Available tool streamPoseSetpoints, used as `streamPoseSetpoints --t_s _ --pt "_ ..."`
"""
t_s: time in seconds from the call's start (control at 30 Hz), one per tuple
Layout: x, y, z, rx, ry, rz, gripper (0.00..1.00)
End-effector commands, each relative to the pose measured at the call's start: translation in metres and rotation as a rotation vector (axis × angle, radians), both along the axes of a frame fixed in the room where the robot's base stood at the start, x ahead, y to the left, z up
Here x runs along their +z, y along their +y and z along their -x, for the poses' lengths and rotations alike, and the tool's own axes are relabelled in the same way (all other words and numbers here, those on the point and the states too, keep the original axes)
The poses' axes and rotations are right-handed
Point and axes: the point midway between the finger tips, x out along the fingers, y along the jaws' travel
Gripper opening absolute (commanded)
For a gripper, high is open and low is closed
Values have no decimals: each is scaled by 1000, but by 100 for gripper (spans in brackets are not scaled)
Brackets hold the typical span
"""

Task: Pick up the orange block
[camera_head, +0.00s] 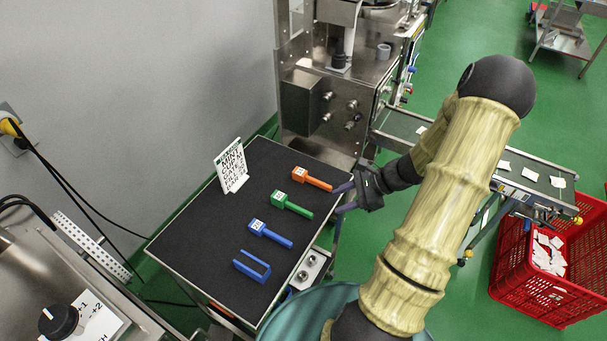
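The orange block (312,179) lies on the black-topped table (210,234) near its far right edge. It has a square head with a white marked label on the left and a narrow handle pointing right. My gripper (341,199) is at the table's right edge, just right of the orange handle's end. Its two dark fingers point left and are spread apart with nothing visible between them. The fingers appear apart from the orange block, but the exact gap and height are hard to tell.
A green block (292,206), a blue block (271,234) and a blue U-shaped piece (252,267) lie nearer on the table. A white sign (231,166) stands at the back left. A steel machine (335,100) stands behind; a red crate (515,275) is right.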

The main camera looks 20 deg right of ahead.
Motion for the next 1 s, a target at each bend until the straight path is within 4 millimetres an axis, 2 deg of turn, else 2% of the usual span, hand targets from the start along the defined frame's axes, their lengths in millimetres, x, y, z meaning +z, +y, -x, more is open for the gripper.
streamPoseSetpoints --t_s 0.03,0.2,0.3,0.4,0.77,1.0 --pt "-4 -17 -2 -105 -1 -70 38" --pt "-13 -69 -10 -413 -31 -279 38" --pt "-15 -91 -10 -524 -54 -354 38" --pt "-16 -101 -11 -574 -64 -387 38" --pt "-17 -100 -13 -575 -65 -389 38" --pt "-28 -80 -35 -572 -63 -393 38"
